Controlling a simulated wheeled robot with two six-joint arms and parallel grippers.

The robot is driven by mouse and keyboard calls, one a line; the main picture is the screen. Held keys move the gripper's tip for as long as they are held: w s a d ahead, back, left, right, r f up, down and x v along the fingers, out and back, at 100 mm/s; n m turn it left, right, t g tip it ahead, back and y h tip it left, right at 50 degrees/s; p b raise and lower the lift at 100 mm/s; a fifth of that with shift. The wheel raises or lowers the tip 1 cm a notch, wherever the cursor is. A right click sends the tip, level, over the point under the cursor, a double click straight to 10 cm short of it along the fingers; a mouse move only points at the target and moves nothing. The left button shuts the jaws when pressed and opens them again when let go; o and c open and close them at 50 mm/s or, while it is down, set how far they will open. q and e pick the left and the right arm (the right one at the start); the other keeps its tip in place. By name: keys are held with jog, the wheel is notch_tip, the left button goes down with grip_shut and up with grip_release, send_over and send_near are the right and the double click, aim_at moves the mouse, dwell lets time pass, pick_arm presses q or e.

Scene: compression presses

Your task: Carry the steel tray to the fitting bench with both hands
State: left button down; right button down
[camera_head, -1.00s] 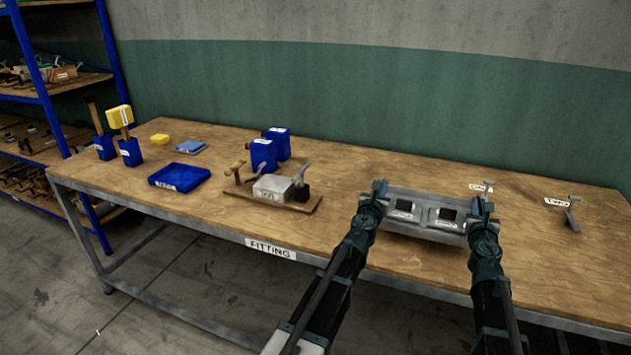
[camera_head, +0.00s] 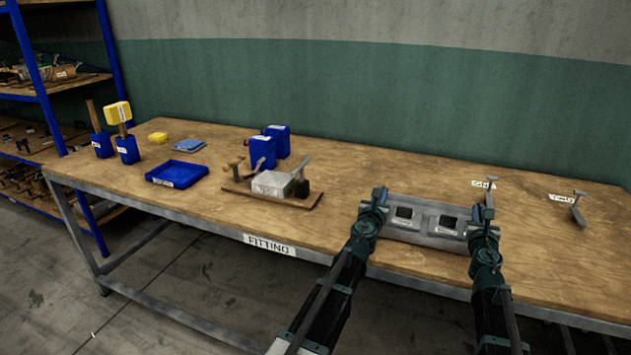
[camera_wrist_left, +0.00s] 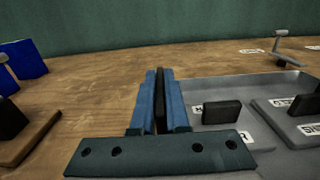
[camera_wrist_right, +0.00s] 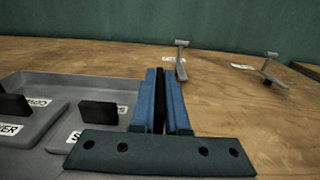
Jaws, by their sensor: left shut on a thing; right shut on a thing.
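The grey steel tray (camera_head: 427,209) is at the front edge of the fitting bench (camera_head: 330,213), held between my two arms. It shows dark blocks and white labels inside. My left gripper (camera_head: 378,195) is shut on its left end, and my right gripper (camera_head: 488,210) is shut on its right end. The left wrist view shows the tray (camera_wrist_left: 225,90) to the right of the closed fingers. The right wrist view shows it (camera_wrist_right: 85,82) to the left of them. The tray is over the bench top; whether it touches the wood I cannot tell.
A wooden board with a grey block (camera_head: 272,183) and tools stands left of the tray. Blue canisters (camera_head: 277,142) and a blue bin (camera_head: 177,174) stand further left. Small metal stands (camera_head: 577,207) with labels stand to the right. Bare wood lies behind the tray.

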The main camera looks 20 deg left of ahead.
pick_arm(q)
jog(key=c, duration=0.9)
grip_release()
pick_arm(e)
jog(key=c, duration=0.9)
grip_release()
pick_arm(q)
jog(key=shift+s, duration=0.1)
jog(key=s, duration=1.2)
pick_arm(e)
jog(key=shift+s, duration=0.1)
jog(key=shift+s, duration=0.1)
jog(key=s, duration=1.1)
jog(key=shift+s, duration=0.4)
